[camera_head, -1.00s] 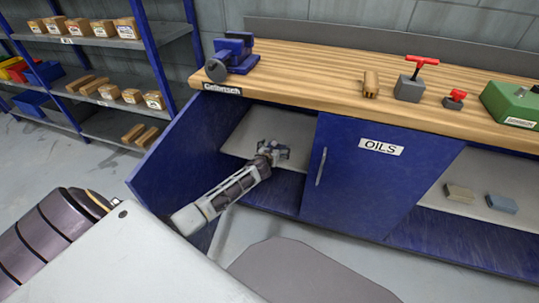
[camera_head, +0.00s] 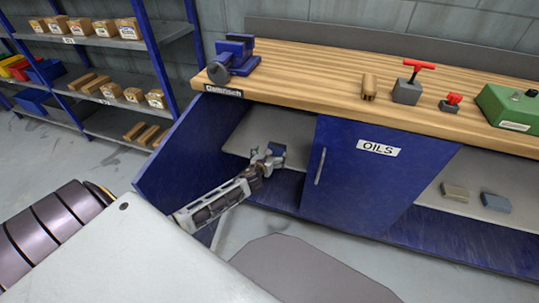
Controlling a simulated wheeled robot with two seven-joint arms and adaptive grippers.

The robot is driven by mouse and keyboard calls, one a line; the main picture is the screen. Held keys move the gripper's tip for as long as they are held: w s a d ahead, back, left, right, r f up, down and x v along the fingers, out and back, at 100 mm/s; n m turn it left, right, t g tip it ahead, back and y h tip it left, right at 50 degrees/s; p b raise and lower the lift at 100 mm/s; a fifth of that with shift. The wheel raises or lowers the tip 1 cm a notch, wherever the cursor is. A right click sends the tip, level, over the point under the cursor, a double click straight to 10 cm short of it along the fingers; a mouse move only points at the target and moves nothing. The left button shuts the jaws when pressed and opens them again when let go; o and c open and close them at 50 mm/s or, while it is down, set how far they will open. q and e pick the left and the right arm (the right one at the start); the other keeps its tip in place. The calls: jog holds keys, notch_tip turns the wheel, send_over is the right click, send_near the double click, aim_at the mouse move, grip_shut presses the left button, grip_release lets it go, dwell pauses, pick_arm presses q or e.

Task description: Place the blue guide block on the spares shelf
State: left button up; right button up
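A blue-grey block (camera_head: 497,202), which may be the blue guide block, lies in the open right section of the bench, beside a tan block (camera_head: 455,192). I see no label reading spares, so I cannot tell which shelf is the spares shelf. My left gripper (camera_head: 274,154) is at the open left compartment of the bench, in front of its pale shelf (camera_head: 290,128). My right gripper is not in view.
The open blue door (camera_head: 180,155) stands left of my forearm. The shut OILS door (camera_head: 365,185) is right of it. A vise (camera_head: 233,57), red-handled tools and a green box (camera_head: 512,106) stand on the worktop (camera_head: 330,75). A rack (camera_head: 125,44) holds boxes at left.

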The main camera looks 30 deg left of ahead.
pick_arm(q)
jog(key=shift+s+d+r, duration=0.1)
jog(key=shift+s+r, duration=0.1)
jog(key=shift+s, duration=0.25)
dwell(0.4)
jog(key=s+d+f+n+g, duration=0.3)
jog(key=s+d+f+n, duration=0.15)
jog(key=s+n, duration=0.3)
jog(key=s+d+f+n+g, duration=0.3)
jog(key=s+d+f+n, duration=0.15)
jog(key=s+n, duration=0.35)
jog(key=s+d+f+n+g+h, duration=0.1)
jog(key=s+d+n+g+h, duration=0.1)
jog(key=s+d+n, duration=0.3)
jog(key=s+d+f+n+g+h, duration=0.1)
jog(key=s+d+n+g+h, duration=0.1)
jog(key=s+d+n, duration=0.4)
jog(key=s+n+g, duration=0.1)
jog(key=s+n, duration=0.3)
jog(key=s, duration=0.1)
jog(key=shift+f+h, duration=0.15)
jog(key=shift+h, duration=0.15)
jog(key=shift+s, duration=0.1)
